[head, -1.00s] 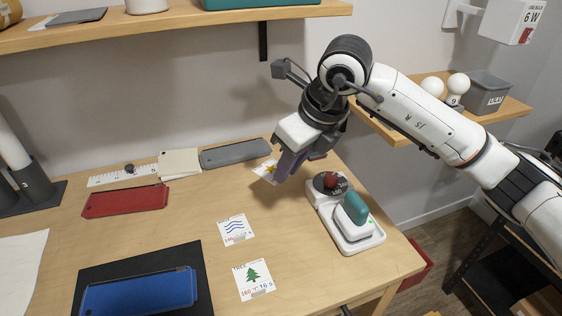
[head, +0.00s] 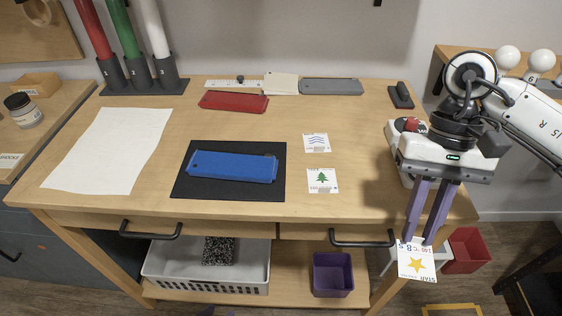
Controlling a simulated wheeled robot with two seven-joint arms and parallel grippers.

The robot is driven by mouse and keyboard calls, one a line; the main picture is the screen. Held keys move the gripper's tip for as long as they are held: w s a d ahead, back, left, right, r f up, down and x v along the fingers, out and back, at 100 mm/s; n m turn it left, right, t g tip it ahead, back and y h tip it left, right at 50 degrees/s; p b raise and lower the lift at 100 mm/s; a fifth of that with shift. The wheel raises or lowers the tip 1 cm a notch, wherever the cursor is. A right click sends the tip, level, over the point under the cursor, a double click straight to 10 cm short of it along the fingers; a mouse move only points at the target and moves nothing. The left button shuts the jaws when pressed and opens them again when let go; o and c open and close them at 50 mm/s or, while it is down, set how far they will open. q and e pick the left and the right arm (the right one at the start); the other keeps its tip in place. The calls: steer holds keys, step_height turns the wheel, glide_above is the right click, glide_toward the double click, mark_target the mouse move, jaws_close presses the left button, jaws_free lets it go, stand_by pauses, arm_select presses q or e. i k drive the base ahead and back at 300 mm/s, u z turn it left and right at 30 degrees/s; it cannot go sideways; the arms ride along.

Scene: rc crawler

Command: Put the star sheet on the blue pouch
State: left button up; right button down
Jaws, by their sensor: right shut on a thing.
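The star sheet (head: 417,264) is a small white card with a yellow star and printed text. My right gripper (head: 416,241) is shut on its upper edge and holds it hanging in front of the table's front right corner. The blue pouch (head: 232,167) lies flat on a black mat (head: 228,195) at the middle of the table, well to the left of the sheet. Nothing lies on the pouch. My left gripper is not in view.
A tree card (head: 322,187) and a wave card (head: 316,150) lie right of the mat. A red pouch (head: 233,102) and a grey pouch (head: 331,87) lie behind. A white machine (head: 395,135) stands at right, partly hidden by my arm. A white sheet (head: 108,150) covers the left.

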mark_target(231, 163)
steer(key=z, duration=3)
steer(key=k, duration=1.55)
steer(key=u, duration=2.4)
